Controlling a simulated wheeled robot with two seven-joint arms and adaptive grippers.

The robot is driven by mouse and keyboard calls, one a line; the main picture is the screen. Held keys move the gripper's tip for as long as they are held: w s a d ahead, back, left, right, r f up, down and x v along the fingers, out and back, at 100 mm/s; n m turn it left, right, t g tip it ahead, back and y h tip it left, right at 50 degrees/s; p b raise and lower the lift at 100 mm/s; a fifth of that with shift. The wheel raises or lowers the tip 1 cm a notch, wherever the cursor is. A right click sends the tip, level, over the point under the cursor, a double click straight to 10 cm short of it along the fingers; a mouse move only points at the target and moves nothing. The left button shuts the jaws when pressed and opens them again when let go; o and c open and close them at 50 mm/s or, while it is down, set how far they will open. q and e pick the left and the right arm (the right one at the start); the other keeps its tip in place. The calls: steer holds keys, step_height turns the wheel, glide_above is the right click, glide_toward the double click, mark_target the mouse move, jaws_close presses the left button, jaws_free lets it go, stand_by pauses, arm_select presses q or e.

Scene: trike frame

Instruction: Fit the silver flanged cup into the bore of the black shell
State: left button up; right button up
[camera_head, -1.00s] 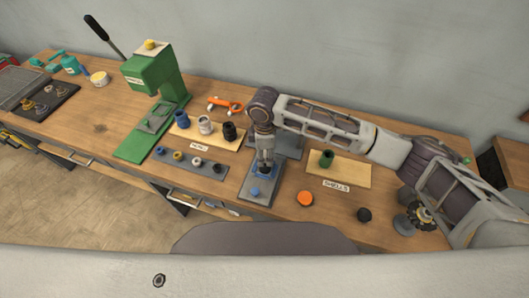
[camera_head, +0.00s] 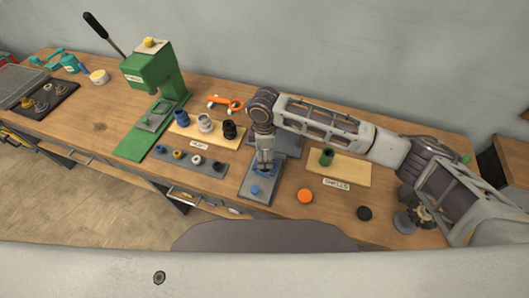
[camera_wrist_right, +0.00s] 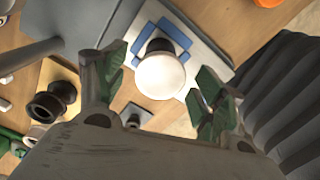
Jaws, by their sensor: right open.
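My right gripper (camera_head: 263,166) is open over the grey fixture board (camera_head: 262,195) and points down. In the right wrist view its green-padded fingers (camera_wrist_right: 158,88) stand apart on either side of a pale round disc, which looks like the flange of the silver cup (camera_wrist_right: 161,76). The disc lies over a blue cross-shaped nest (camera_wrist_right: 181,39). A dark edge, probably the black shell (camera_wrist_right: 159,45), shows just behind the disc inside the nest. The disc hides most of the shell and its bore, so I cannot tell how deep the cup sits. My left gripper is out of view.
A green press (camera_head: 150,75) stands left. A wooden tray (camera_head: 232,143) holds blue, white and black parts; a grey strip (camera_head: 207,174) holds small ones. A green shell (camera_head: 327,157) stands on the right board. Orange (camera_head: 305,196) and black (camera_head: 364,213) discs lie nearby.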

step_height(320, 180, up, 12)
stand_by(0.9)
steer(key=shift+s+f, duration=0.1)
stand_by(1.0)
